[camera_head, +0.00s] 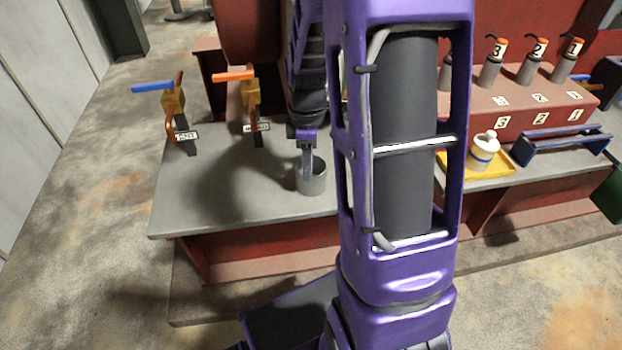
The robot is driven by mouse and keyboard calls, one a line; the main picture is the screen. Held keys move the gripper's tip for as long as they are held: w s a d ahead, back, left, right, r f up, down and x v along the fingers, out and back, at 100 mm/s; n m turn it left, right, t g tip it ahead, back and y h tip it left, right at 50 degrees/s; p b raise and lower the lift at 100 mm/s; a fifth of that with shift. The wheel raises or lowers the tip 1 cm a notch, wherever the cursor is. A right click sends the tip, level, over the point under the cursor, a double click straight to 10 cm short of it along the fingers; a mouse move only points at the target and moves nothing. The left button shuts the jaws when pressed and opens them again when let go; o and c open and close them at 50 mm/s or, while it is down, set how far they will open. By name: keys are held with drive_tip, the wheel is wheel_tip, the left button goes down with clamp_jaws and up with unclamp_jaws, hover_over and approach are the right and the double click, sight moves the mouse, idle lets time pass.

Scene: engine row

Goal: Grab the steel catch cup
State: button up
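The steel catch cup (314,184) is a grey, open-topped metal cup. It stands upright on the grey bench top, just left of my large purple arm link. My gripper (307,172) points down at the cup, with a grey finger reaching to its rim or into its mouth. Only one finger shows clearly. I cannot tell whether the fingers are closed on the cup's wall.
Left on the bench (240,205) stand a blue-handled valve (172,100) and an orange-handled valve (252,95) with label plates. At right are a white bottle (484,152) on a yellow tray (503,168), a blue rack (562,143) and numbered pumps (531,66).

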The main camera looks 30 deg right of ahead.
drive_tip(key=f, duration=0.5)
drive_tip(key=shift+w+d, duration=0.1)
drive_tip(key=shift+d, duration=0.1)
clamp_jaws()
idle(1.2)
